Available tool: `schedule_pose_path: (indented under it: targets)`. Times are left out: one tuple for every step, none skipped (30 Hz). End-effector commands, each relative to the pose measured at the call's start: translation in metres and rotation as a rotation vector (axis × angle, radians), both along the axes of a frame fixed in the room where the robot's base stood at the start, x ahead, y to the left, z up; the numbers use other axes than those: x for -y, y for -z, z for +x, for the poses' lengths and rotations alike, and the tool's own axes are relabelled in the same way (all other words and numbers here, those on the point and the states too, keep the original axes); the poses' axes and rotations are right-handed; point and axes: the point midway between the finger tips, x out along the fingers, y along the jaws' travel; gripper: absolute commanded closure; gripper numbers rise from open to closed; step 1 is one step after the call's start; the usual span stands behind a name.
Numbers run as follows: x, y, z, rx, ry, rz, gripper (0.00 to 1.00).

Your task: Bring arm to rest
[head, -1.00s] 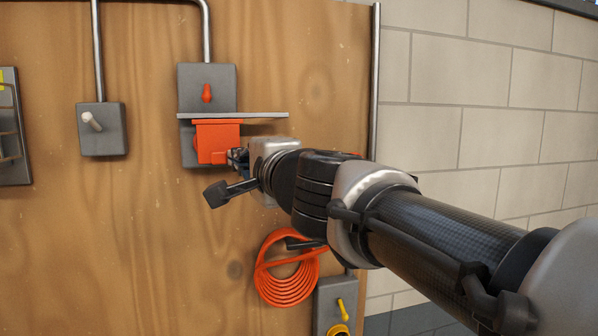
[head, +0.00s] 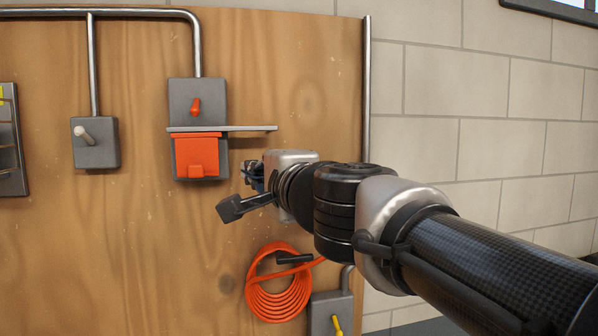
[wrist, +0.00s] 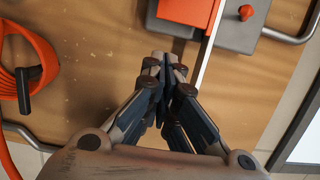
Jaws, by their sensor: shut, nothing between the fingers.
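My gripper (head: 250,176) is in front of the wooden panel (head: 150,240), to the right of and slightly below the red flap (head: 197,156) on a grey box (head: 198,98). In the wrist view my gripper (wrist: 165,58) has its fingertips together with nothing between them. The red flap (wrist: 186,12) shows at the top of that view, apart from the fingertips. My arm reaches in from the lower right of the head view.
A thin grey shelf (head: 222,128) juts out above the flap, under a red switch (head: 196,106). A coiled orange hose (head: 262,302) hangs below my gripper. A grey toggle box (head: 96,145) is at left. A block wall (head: 500,150) stands at right.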

Motion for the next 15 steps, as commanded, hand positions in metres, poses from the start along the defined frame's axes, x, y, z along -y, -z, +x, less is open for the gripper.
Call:
schedule_pose_path:
  targets:
    - [0.007,-0.002,-0.013,0.004,-0.001,0.0,1.0]
    - [0.01,-0.001,-0.019,0.002,-0.002,0.0,1.0]
    - [0.014,-0.001,-0.026,0.003,-0.003,-0.001,1.0]
    - [0.017,-0.001,-0.031,0.002,-0.003,0.0,1.0]
    - [0.02,-0.001,-0.036,0.002,-0.002,0.0,1.0]
    - [0.024,-0.001,-0.042,0.002,-0.001,0.0,1.0]
    - [0.026,-0.001,-0.046,0.001,-0.001,0.0,1.0]
    - [0.028,-0.001,-0.049,0.001,-0.001,0.0,1.0]
    - [0.03,-0.001,-0.053,0.001,-0.001,0.0,1.0]
    - [0.032,-0.001,-0.056,0.001,-0.002,-0.001,1.0]
    - [0.033,0.0,-0.058,0.001,-0.002,-0.001,1.0]
    - [0.034,0.0,-0.061,0.0,-0.003,-0.002,1.0]
    - [0.035,0.002,-0.062,0.0,-0.004,-0.007,1.0]
    - [0.036,0.005,-0.064,0.001,-0.005,-0.016,1.0]
    - [0.037,0.013,-0.067,0.003,-0.01,-0.043,1.0]
